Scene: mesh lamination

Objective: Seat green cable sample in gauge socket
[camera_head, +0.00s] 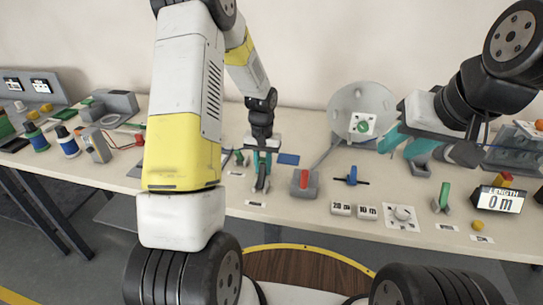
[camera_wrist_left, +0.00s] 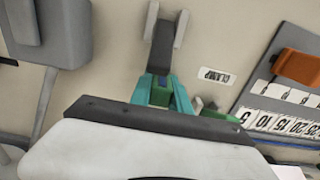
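My left gripper (camera_head: 262,160), with teal fingers, points down at a grey fork-like fixture standing on the table. In the left wrist view its fingers (camera_wrist_left: 163,92) are at the near end of that grey fixture (camera_wrist_left: 163,45), with a CLAMP label beside it. Something green shows between the fingers, but a grip is unclear. My right gripper (camera_head: 405,142) is open, its teal fingers apart, just right of a grey disc (camera_head: 345,104) with a green round piece (camera_head: 363,126) on a white plate. I cannot tell which green piece is the cable sample or which fixture is the gauge socket.
A red-topped grey block (camera_head: 305,182), a blue-handled piece (camera_head: 351,176), a white dial plate (camera_head: 402,214) and a green upright piece (camera_head: 444,194) stand along the table. A length display (camera_head: 499,200) reads 0 m. Spools (camera_head: 66,140) stand at the left. My left arm hides part of the table.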

